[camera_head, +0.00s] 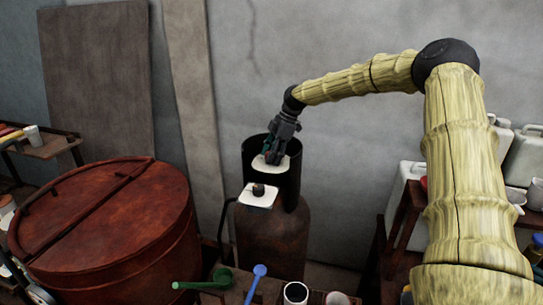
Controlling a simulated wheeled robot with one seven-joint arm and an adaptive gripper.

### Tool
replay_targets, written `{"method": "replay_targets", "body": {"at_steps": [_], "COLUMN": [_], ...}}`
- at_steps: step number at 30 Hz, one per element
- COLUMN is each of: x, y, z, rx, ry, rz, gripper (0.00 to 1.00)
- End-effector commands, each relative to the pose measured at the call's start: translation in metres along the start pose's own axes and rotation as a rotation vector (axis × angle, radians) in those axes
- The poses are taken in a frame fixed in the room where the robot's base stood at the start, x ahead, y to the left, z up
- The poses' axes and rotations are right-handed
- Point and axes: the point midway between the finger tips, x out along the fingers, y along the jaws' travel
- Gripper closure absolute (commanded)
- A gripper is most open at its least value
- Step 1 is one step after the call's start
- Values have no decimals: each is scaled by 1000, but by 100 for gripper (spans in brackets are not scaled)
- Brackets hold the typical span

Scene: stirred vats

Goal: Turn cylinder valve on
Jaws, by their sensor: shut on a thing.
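A rusty brown gas cylinder (268,238) stands upright against the grey wall. A dark open collar (292,178) rises around its top. Inside the collar is a pale round piece (262,164), which looks like the valve top. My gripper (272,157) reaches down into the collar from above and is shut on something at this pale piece. The fingers cover much of it, so the valve's turned position cannot be told. A white plate with a dark knob (258,191) sits at the front of the cylinder, below the collar opening.
A large rust-red lidded vat (105,225) stands close on the left. In front are a green scoop (215,280), a blue spoon (256,275) and a dark-filled cup (295,294). White canisters (523,158) and a reddish-brown stand (407,215) are on the right. The wall is close behind.

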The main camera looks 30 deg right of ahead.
Motion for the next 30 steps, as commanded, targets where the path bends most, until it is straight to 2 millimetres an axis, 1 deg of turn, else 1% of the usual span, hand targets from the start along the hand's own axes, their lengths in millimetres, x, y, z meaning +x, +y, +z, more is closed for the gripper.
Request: {"method": "replay_targets", "body": {"at_steps": [1,10,11,13,14,24,26,30], "x": [-3,-3,-3,-3,-3,-2,-5,-21], "y": [3,3,3,2,2,1,1,1], "z": [0,0,0,0,0,0,0,0], "rx": [-2,-3,-3,-2,-2,-2,-2,-1], "ry": [-1,-1,-1,-1,-1,0,0,0], "rz": [7,8,8,7,7,3,3,4], "gripper": [77,77,48,35,33,33,33,33]}}
